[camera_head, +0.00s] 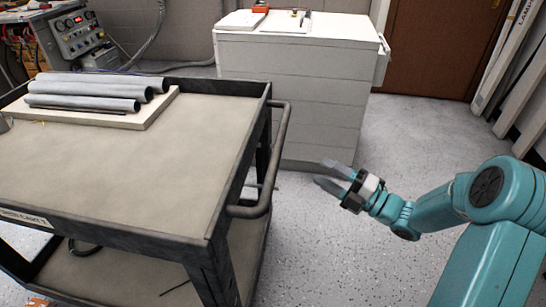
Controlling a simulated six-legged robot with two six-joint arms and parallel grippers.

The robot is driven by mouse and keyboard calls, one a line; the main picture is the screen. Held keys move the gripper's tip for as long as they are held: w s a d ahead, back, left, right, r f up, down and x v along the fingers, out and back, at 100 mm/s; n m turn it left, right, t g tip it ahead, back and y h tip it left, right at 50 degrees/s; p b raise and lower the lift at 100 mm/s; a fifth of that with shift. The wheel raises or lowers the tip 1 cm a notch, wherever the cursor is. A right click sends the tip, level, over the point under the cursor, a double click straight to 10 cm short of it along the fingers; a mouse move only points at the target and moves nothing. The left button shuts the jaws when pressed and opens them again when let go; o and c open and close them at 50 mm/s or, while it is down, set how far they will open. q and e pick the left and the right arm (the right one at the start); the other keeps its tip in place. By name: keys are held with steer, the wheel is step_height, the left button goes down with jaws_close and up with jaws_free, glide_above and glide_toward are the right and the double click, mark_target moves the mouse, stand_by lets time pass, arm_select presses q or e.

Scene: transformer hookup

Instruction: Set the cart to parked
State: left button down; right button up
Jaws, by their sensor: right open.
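The cart (160,165) stands at the left, with a beige top, dark rims and a lower shelf. Its grey push handle (268,175) is on the right side. Several grey pipes (95,88) lie on a pale board on its top. My right gripper (326,173) is open and empty, to the right of the handle and apart from it, with its fingers pointing left. My left gripper is not in view. The cart's wheels are out of view.
A white drawer cabinet (290,90) stands behind the cart. A control panel with knobs (75,35) is at the back left. A brown door (440,45) and leaning white panels (510,60) are at the back right. The speckled floor (400,130) right of the cabinet is clear.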

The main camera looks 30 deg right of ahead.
steer(key=x, duration=1.5)
steer(key=shift+w+a, duration=0.25)
steer(key=shift+w, duration=0.05)
steer(key=shift+r, duration=0.1)
jaws_close()
